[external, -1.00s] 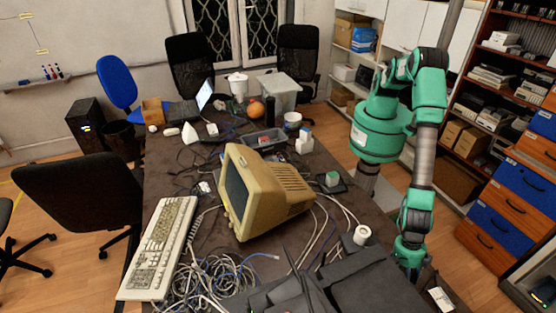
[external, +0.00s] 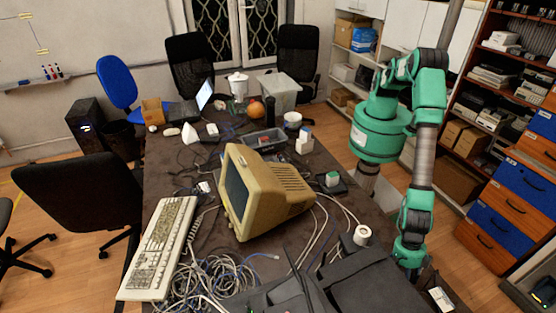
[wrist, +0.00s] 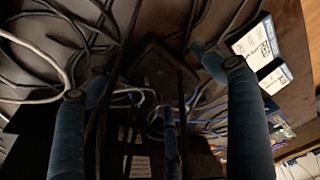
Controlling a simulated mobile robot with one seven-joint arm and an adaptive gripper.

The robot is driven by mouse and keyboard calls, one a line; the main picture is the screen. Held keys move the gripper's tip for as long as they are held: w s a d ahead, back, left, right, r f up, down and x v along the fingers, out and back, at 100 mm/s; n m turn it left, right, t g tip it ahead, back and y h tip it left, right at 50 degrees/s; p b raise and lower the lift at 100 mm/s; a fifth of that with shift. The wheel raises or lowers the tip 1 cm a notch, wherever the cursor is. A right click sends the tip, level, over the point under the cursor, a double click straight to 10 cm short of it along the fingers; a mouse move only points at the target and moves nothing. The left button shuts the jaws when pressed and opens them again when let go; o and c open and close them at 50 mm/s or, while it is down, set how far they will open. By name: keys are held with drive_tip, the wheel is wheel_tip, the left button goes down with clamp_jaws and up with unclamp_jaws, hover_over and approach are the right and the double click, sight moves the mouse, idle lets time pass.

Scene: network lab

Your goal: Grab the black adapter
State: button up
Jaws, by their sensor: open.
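A dark, squarish block that looks like the black adapter (wrist: 158,60) lies on the brown tabletop in the middle of the wrist view. Dark cables run across and around it, so its outline is hard to make out. My gripper (wrist: 152,72) is open, with its blue fingers spread on either side of the block and a third finger below it. Nothing is visibly held. In the external view my gripper (external: 411,268) points down at the table's right front edge. I cannot make out the adapter there.
Black equipment (external: 360,285) stands left of my gripper, with a white tape roll (external: 362,235) nearby. A beige monitor (external: 265,190) and a keyboard (external: 160,245) stand further left. Labelled cards (wrist: 255,42) lie at the wrist view's right. Loose cables crowd the tabletop.

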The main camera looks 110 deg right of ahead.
drive_tip(key=shift+f, duration=0.1)
drive_tip(key=c, duration=1.5)
drive_tip(key=shift+o, duration=0.2)
drive_tip(key=shift+r, duration=0.4)
wheel_tip(320, 180, up, 4)
drive_tip(key=shift+f+p, duration=0.25)
drive_tip(key=shift+p, duration=0.2)
drive_tip(key=s+d, duration=0.3)
drive_tip(key=d, duration=0.1)
drive_tip(key=s+d, duration=0.2)
drive_tip(key=d, duration=0.3)
drive_tip(key=s+d+r, duration=0.1)
drive_tip(key=s+d, duration=0.2)
drive_tip(key=d, duration=0.1)
drive_tip(key=shift+s+d+r, duration=0.1)
drive_tip(key=shift+s+d, duration=0.1)
drive_tip(key=shift+s, duration=0.15)
